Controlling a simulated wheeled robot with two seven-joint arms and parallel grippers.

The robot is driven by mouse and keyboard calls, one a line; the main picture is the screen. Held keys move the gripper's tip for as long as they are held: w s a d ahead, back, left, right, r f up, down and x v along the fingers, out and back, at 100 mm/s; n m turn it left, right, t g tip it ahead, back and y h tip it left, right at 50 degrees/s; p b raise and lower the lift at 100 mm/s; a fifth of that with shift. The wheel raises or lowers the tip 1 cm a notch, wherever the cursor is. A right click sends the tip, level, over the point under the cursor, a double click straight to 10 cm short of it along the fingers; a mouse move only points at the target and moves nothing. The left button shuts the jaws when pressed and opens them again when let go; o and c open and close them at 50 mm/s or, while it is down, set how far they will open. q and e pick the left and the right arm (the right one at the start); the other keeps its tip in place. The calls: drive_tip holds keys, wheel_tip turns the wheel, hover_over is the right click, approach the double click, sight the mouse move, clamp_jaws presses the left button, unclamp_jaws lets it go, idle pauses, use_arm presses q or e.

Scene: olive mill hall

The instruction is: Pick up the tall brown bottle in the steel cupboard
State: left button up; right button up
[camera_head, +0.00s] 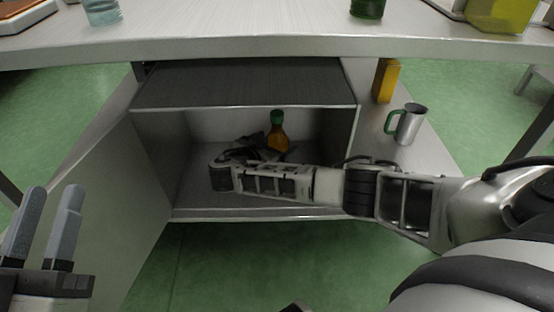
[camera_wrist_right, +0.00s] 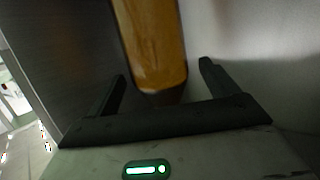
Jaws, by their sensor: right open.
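The tall brown bottle (camera_head: 278,135), amber with a green cap, stands inside the open steel cupboard (camera_head: 240,84) under the table. My right arm reaches into the cupboard from the right, and my right gripper (camera_head: 250,145) is beside the bottle, partly hidden by its own arm. In the right wrist view the bottle (camera_wrist_right: 152,45) shows between and beyond the two spread fingers of the right gripper (camera_wrist_right: 162,72); they do not close on it. My left gripper (camera_head: 54,192) is open and empty at the lower left, outside the cupboard.
The cupboard door (camera_head: 105,205) stands open on the left. A steel mug with a green handle (camera_head: 410,125) and a yellow box (camera_head: 386,80) are to the right of the cupboard. Glassware and other items stand on the tabletop (camera_head: 230,30) above.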

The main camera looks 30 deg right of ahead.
drive_tip(key=x, duration=0.1)
drive_tip(key=b+x, duration=0.1)
drive_tip(key=shift+w+d+f, duration=0.15)
drive_tip(key=shift+d+f, duration=0.15)
drive_tip(key=shift+f, duration=0.05)
drive_tip(key=shift+w+d, duration=0.2)
drive_tip(key=shift+d, duration=0.2)
drive_tip(key=c, duration=1.5)
drive_tip(key=shift+r, duration=0.15)
drive_tip(key=shift+c, duration=1)
use_arm(q)
drive_tip(key=r+m+h, duration=0.2)
drive_tip(key=r+m+t+h, duration=0.1)
drive_tip(key=shift+s+r+m, duration=0.15)
drive_tip(key=shift+s+m, duration=0.2)
drive_tip(key=shift+m, duration=0.05)
